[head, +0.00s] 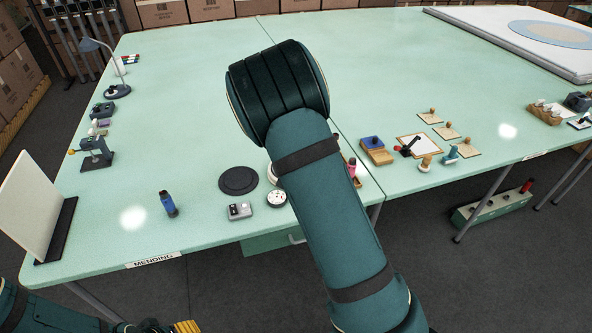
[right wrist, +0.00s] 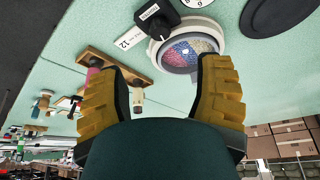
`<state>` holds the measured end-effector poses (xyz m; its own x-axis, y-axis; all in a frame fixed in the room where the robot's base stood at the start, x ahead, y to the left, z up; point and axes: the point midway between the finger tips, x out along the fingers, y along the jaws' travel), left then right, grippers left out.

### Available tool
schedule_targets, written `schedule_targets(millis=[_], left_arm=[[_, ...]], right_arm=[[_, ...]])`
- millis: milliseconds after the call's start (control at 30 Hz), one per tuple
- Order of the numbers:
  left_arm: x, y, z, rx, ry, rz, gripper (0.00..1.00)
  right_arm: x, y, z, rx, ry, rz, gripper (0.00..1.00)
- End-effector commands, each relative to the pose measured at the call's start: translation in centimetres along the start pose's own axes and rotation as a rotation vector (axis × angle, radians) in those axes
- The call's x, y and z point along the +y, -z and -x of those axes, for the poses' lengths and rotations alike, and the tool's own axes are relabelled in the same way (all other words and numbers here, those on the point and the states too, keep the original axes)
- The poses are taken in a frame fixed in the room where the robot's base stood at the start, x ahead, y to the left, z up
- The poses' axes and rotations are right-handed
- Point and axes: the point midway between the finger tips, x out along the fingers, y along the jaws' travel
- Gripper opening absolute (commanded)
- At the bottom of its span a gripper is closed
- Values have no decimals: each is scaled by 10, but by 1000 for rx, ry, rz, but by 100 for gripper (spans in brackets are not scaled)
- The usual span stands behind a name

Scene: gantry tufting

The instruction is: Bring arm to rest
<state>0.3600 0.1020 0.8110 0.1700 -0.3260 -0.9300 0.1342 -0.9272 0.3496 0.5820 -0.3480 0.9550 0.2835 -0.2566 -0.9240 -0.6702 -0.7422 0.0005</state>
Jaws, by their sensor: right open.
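My right arm (head: 335,215) reaches up from the bottom middle of the head view over the green table, its rounded dark elbow or wrist housing (head: 280,88) above the tabletop. Its gripper is hidden in that view. In the right wrist view my right gripper (right wrist: 160,70) is open, its yellow ribbed fingers apart with nothing held between them. A round white-rimmed dish with coloured contents (right wrist: 190,52) shows beyond the fingers, close to the right one. My left gripper (head: 186,326) shows only as yellow fingers cut off at the bottom edge; its opening cannot be judged.
The green table (head: 190,90) has wide clear areas at the back. A blue bottle (head: 168,204), a black disc (head: 238,180) and a grey box (head: 239,211) lie near the front edge. A white panel (head: 32,205) stands left; a desk lamp (head: 117,91) stands behind.

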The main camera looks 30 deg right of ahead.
Motion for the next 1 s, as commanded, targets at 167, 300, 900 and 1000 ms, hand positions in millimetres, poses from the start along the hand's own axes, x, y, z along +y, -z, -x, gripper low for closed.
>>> schedule_targets(millis=[167,300,900,1000], left_arm=[[0,0,0,0,0,0,55],[0,0,0,0,0,0,55],[0,-1,-1,-2,0,0,55],[-1,-1,-2,-2,0,0,55]], right_arm=[[0,0,0,0,0,0,66],[0,-5,-4,-8,0,6,66],[-16,-308,-45,-339,322,407,66],[-24,-338,-28,-358,405,446,66]])
